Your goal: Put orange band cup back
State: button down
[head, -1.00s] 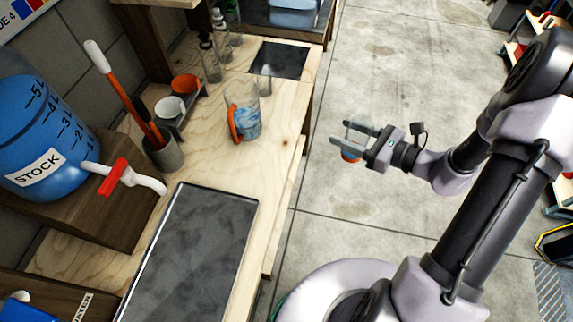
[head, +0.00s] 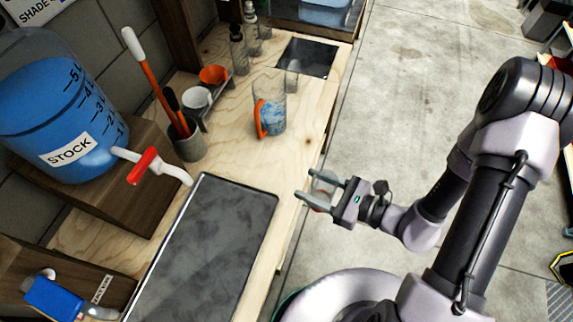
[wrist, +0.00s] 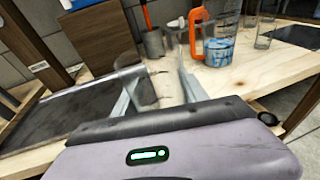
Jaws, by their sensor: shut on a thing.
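My gripper (head: 316,186) is off the bench's front edge, beside the dark tray. It is shut on a small clear cup that shows a faint orange-red patch low down (head: 320,208); this looks like the orange band cup. Its contents are not clear. In the wrist view the two fingers (wrist: 158,86) stand on either side of a see-through shape, hard to make out. A grey rack (head: 226,88) at the back of the bench holds an orange cup (head: 213,75) and a white cup (head: 197,98).
A clear jug (head: 272,118) with an orange handle and blue liquid stands on the bench. A dark tray (head: 205,250) lies in front. A blue stock tank (head: 60,115) with a red-handled tap and a grey brush pot (head: 188,145) stand left. Several bottles (head: 240,50) stand behind.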

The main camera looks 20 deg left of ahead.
jog(key=shift+w+a+f+b, duration=0.75)
jog(key=shift+w+a+f, duration=0.1)
jog(key=shift+w+a, duration=1)
jog(key=shift+w+a+f+b, duration=0.8)
jog(key=shift+w+a, duration=0.85)
jog(key=shift+a, duration=0.25)
jog(key=shift+w+a+f+b, duration=0.75)
jog(key=shift+w+a+f, duration=0.1)
jog(key=shift+w+a, duration=1)
jog(key=shift+s, duration=0.15)
jog(key=shift+f, duration=0.2)
jog(key=c, duration=0.6)
grip_release()
jog(key=shift+r, duration=0.1)
